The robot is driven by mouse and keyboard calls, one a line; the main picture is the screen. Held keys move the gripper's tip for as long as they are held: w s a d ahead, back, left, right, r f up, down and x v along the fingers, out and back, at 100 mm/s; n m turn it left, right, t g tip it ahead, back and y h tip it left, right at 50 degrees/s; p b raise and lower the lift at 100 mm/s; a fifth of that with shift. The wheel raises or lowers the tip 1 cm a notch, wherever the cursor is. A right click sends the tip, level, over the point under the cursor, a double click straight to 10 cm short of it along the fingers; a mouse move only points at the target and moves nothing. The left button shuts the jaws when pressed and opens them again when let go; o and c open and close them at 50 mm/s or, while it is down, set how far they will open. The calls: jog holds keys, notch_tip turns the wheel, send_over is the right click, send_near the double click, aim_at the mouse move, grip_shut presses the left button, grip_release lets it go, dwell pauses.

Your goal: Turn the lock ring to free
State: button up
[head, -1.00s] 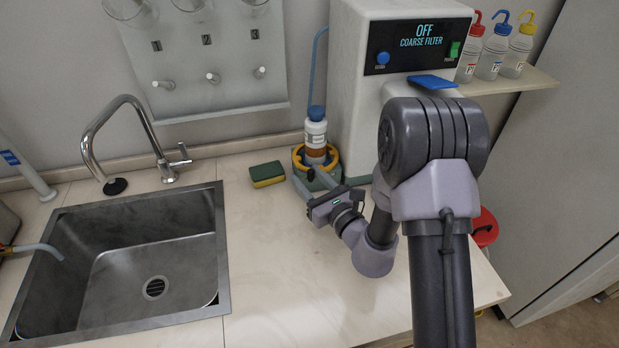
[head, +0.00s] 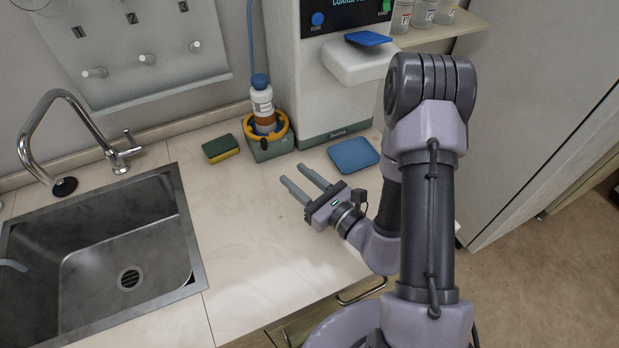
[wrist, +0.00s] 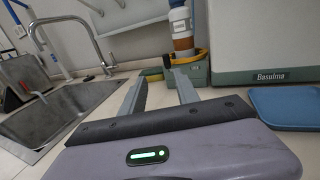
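The yellow-orange lock ring (head: 284,127) sits on a green base block (head: 271,146), around the lower part of a white bottle with a blue cap and brown contents (head: 262,102). A small dark part juts from the ring's left side. My gripper (head: 304,180) is in front of the block, apart from it, above the counter. Its two fingers are spread with nothing between them. In the wrist view the ring (wrist: 188,56) and bottle (wrist: 181,30) show beyond the fingers, and the right finger hides part of the block.
A green and yellow sponge (head: 221,149) lies left of the block. The white spectrometer (head: 325,85) stands behind on the right, with a blue mat (head: 354,154) in front of it. The sink (head: 105,250) is at the left. The counter between sink and gripper is clear.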

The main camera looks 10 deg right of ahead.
jog(key=p+v, duration=0.2)
jog(key=v, duration=0.2)
jog(key=shift+s+r, duration=0.1)
